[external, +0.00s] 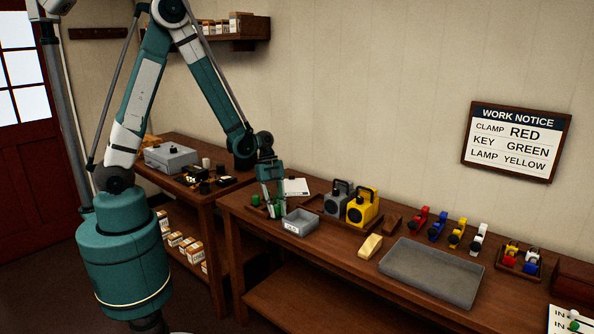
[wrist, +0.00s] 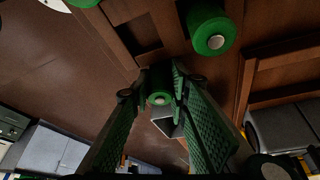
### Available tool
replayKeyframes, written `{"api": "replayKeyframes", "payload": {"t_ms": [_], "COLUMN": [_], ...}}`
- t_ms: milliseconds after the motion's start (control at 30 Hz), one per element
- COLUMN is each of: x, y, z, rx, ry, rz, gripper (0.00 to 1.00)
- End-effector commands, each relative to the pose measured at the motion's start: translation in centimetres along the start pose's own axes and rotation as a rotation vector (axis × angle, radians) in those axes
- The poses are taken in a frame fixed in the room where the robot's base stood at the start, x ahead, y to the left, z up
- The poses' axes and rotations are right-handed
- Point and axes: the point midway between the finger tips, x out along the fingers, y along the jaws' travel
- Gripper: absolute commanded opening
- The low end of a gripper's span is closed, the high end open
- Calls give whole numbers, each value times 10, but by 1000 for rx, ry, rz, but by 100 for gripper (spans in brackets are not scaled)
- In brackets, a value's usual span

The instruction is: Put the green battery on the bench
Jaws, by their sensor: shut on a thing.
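My gripper (wrist: 160,80) is shut on a green battery (wrist: 159,97), which shows between its two fingers in the wrist view. In the external view my gripper (external: 271,205) is low over the left end of the bench (external: 340,262), at a small wooden holder. I cannot tell whether the held battery touches the holder or the bench. A second green battery (wrist: 211,32) stands close by in the wrist view, and part of another green thing (wrist: 84,3) shows at the top edge. A green battery top (external: 255,199) also shows left of my gripper in the external view.
A small grey labelled bin (external: 299,223) sits just right of my gripper. Grey and yellow lamps (external: 362,208) stand in a tray behind it. Several coloured clamps line the back.

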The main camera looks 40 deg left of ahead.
Motion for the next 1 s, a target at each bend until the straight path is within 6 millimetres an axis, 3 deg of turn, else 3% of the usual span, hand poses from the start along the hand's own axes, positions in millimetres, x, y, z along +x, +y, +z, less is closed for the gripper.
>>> {"api": "replayKeyframes", "payload": {"t_ms": [33,133,667,1000], "x": [2,1,-3,-28], "y": [0,0,0,0], "z": [1,0,-1,-1], "rx": [0,0,0,0], "ry": [0,0,0,0], "rz": [0,0,0,0], "gripper": [20,33,33,33]}}
